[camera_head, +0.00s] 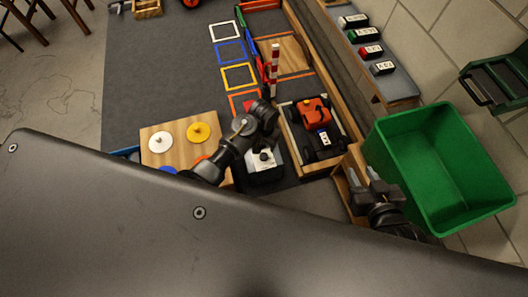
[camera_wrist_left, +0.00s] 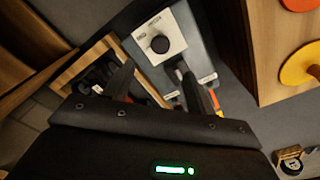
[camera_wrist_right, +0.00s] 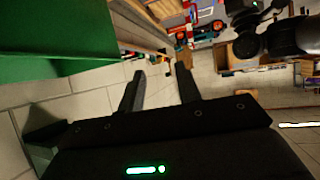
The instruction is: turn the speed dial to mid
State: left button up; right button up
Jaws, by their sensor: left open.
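The speed dial is a round black knob (camera_wrist_left: 160,44) on a white labelled plate (camera_wrist_left: 173,28); its pointer direction is too small to tell. The plate sits on a dark grey control box (camera_head: 262,176), and in the head view the knob (camera_head: 264,155) shows just below my left gripper (camera_head: 266,134). In the left wrist view, my left gripper (camera_wrist_left: 156,82) is open and empty, its fingertips short of the knob with a gap between. My right gripper (camera_wrist_right: 160,82) is open and empty; in the head view it is at the lower right (camera_head: 366,180), beside the green bin.
A wooden tray (camera_head: 338,160) with an orange racecar (camera_head: 312,113) stands right of the box. A wooden board (camera_head: 178,157) with white and yellow discs lies left. A green bin (camera_head: 440,150) stands right. A red-and-white striped post (camera_head: 275,62) rises behind my left gripper.

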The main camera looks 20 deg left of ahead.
aim_at(264, 156)
pick_arm(q)
notch_tip(264, 156, down, 5)
jog(key=shift+r+b, duration=0.1)
jog(key=shift+b, duration=1.1)
notch_tip(264, 156, down, 4)
jog(key=shift+r+b, duration=0.1)
jog(key=shift+b, duration=0.8)
jog(key=shift+f+b, duration=0.3)
jog(key=shift+f, duration=0.8)
pick_arm(e)
jog(key=a+r+n+t+y, duration=0.2)
jog(key=a+r+t+y, duration=0.3)
jog(key=r, duration=0.9)
jog(key=shift+a+r+t+y, duration=0.2)
jog(key=shift+t+y, duration=1.1)
jog(key=shift+t, duration=1)
pick_arm(q)
jog(key=shift+c, duration=0.4)
pick_arm(e)
jog(key=shift+s, duration=0.1)
pick_arm(q)
jog(key=c, duration=0.9)
